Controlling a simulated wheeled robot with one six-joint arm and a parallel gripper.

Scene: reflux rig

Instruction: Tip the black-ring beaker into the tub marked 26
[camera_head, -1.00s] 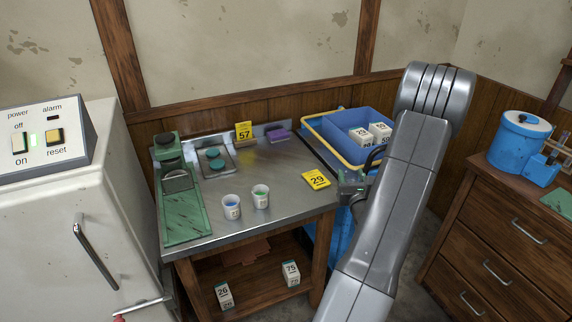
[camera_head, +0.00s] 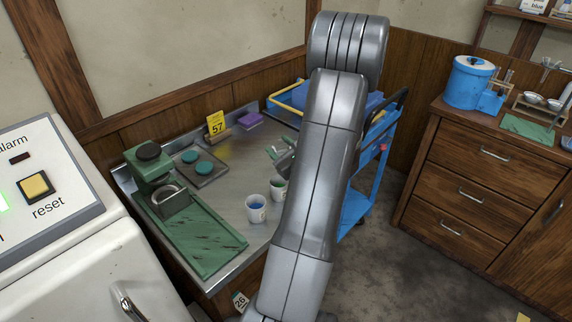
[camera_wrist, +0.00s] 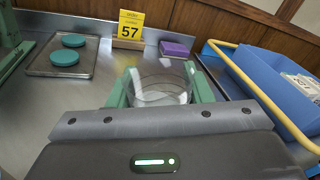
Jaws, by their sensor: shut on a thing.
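My gripper (camera_wrist: 158,88) has green fingers shut on a clear glass beaker (camera_wrist: 160,84) over the steel bench. Whitish contents or background show through the glass; I cannot make out a black ring. In the head view my gripper (camera_head: 285,158) is partly hidden behind my arm.
A green stand (camera_head: 190,215) takes the bench's left side, near a tray with two teal discs (camera_head: 204,168). A yellow 57 card (camera_wrist: 130,27) and a purple block (camera_wrist: 174,48) stand at the back. A blue cart (camera_head: 368,170) is right of the bench.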

